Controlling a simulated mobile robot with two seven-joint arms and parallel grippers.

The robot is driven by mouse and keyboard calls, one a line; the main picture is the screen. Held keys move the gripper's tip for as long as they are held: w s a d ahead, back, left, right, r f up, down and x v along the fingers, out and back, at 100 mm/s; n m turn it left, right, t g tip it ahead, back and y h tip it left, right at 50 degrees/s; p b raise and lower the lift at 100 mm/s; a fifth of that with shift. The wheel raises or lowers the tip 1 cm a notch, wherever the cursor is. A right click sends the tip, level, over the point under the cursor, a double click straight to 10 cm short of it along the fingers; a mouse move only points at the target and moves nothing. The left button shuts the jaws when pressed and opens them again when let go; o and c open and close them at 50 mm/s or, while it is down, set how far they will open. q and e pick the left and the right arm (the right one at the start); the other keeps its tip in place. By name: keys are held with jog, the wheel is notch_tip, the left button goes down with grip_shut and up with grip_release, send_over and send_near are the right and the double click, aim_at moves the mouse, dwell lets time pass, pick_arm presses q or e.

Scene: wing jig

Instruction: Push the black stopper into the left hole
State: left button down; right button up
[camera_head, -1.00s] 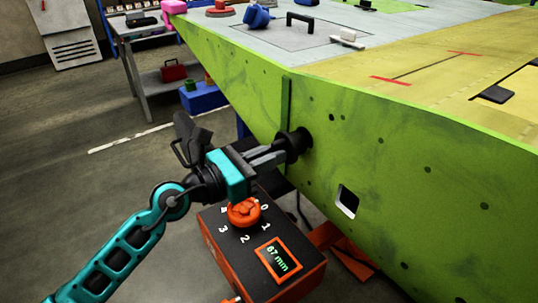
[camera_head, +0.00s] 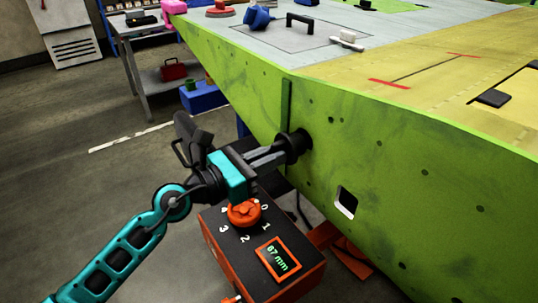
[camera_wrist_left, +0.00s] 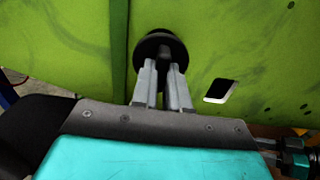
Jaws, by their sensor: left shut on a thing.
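The black stopper (camera_head: 294,146) is at the green panel (camera_head: 400,190), its round flange facing me. My left gripper (camera_head: 278,153) is shut on its near end. In the left wrist view the fingers (camera_wrist_left: 161,85) close on the stopper (camera_wrist_left: 160,48) from below, just right of a vertical seam. The stopper hides whatever part of the panel lies behind it, so I cannot tell how deep it sits in a hole. A square opening (camera_head: 346,201) lies lower right on the panel; it also shows in the left wrist view (camera_wrist_left: 219,91). My right gripper is not in view.
An orange and black box (camera_head: 262,255) with a dial and a display reading 67 mm stands below my left gripper. A workbench (camera_head: 135,60) and a blue crate (camera_head: 203,97) stand at the back left. The floor at left is clear.

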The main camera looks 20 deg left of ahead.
aim_at(287, 149)
pick_arm(q)
jog(key=shift+w+d, duration=0.1)
jog(key=shift+w, duration=0.05)
jog(key=shift+w+d, duration=0.3)
jog(key=shift+w, duration=0.15)
jog(key=shift+w+d+p, duration=0.4)
jog(key=shift+w, duration=0.05)
jog(key=shift+w+d, duration=0.35)
jog(key=shift+w, duration=0.15)
jog(key=shift+w+d, duration=0.1)
jog(key=c, duration=1.1)
grip_release()
jog(key=shift+o, duration=0.2)
